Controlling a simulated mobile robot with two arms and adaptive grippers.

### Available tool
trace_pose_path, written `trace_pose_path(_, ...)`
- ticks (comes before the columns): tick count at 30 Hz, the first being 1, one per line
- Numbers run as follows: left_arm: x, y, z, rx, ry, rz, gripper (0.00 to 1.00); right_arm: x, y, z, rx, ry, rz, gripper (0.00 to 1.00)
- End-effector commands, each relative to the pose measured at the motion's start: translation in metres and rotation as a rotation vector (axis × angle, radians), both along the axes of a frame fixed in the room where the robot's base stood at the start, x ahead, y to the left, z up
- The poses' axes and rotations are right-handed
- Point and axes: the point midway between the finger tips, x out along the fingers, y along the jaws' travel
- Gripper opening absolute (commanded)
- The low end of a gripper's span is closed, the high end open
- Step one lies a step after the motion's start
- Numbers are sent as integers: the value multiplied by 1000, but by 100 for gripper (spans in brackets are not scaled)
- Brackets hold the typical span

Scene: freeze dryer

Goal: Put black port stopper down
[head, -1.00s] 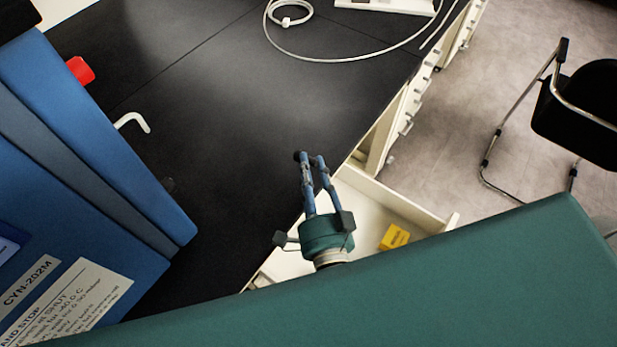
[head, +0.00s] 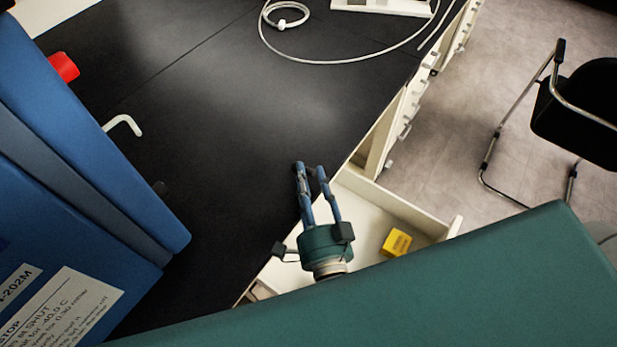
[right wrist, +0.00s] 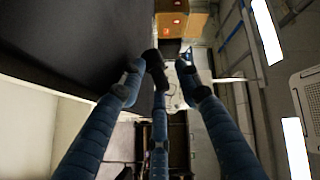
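My right gripper (head: 310,168) points up the picture over the black bench top, near its open-drawer edge. Its blue fingers stand apart with a narrow gap at the tips. In the right wrist view the fingers of the right gripper (right wrist: 160,66) also show spread. A dark shape lies at the middle finger's tip; I cannot tell whether it is the black port stopper or a finger pad. I see no stopper clearly on the bench. My left gripper is not in view.
An open drawer (head: 415,211) holds a yellow box (head: 396,241). A white cable (head: 330,60) lies far back. The bench middle is clear. A chair stands right.

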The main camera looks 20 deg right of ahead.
Motion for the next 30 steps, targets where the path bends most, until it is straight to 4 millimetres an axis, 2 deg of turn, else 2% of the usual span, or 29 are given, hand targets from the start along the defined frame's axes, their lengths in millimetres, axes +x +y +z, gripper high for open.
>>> trace_pose_path(14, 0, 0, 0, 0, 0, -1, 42, -1, 2, -2, 1, 5, 4, 45)
trace_pose_path(19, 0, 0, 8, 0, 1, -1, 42, -1, 2, 13, 3, 5, 5, 45)
trace_pose_path(21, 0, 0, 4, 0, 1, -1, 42, -14, 3, 8, 0, 10, 6, 45)
trace_pose_path(30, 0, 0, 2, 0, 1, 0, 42, -80, 9, 9, -1, 7, 4, 45)
